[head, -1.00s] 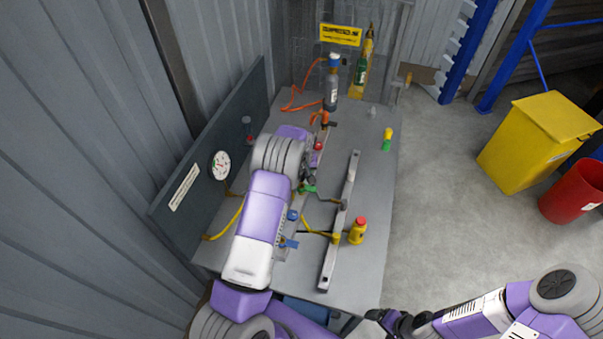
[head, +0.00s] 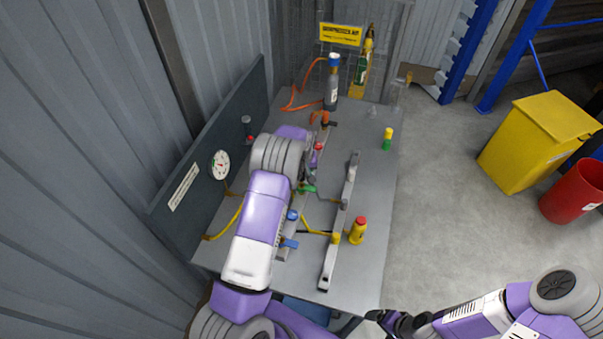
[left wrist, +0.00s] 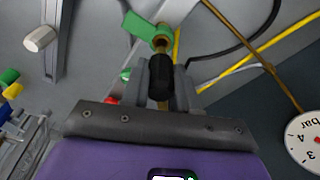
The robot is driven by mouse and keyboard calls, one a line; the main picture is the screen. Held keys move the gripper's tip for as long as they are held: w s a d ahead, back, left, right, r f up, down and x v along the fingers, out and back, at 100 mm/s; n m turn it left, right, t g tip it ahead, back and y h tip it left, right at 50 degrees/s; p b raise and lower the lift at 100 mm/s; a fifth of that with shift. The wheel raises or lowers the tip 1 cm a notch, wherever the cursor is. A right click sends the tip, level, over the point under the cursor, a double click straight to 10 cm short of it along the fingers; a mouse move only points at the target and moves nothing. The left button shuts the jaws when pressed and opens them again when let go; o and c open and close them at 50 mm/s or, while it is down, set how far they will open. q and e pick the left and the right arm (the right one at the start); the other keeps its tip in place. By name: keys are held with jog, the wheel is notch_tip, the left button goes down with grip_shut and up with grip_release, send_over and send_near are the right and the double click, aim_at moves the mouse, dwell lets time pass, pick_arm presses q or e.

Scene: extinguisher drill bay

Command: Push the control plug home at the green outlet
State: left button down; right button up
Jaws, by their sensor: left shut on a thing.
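The control plug (left wrist: 160,77) is a black cylinder with brass at its near end, seen between the fingers in the left wrist view. My left gripper (left wrist: 164,75) is shut on it. The green outlet (left wrist: 161,38), with a brass mouth and green lever, is straight ahead of the plug. The plug's far end is at or very close to the mouth; I cannot tell how deep it sits. In the head view the green outlet (head: 307,190) shows beside my left gripper (head: 312,179), and my arm hides the plug. My right gripper (head: 388,322) is at the bottom, away from the bench.
A pressure gauge (head: 220,165) is on the left panel. A yellow hose (left wrist: 176,48) runs behind the outlet. The bench's right side is mostly clear.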

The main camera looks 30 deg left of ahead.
aim_at(302, 179)
pick_arm(q)
jog(key=shift+f, duration=0.25)
dwell(0.3)
jog(key=shift+f+b, duration=0.85)
jog(key=shift+b, duration=0.15)
jog(key=shift+f+b, duration=0.95)
dwell(0.8)
jog(key=c, duration=0.8)
grip_release()
jog(key=shift+r, duration=0.15)
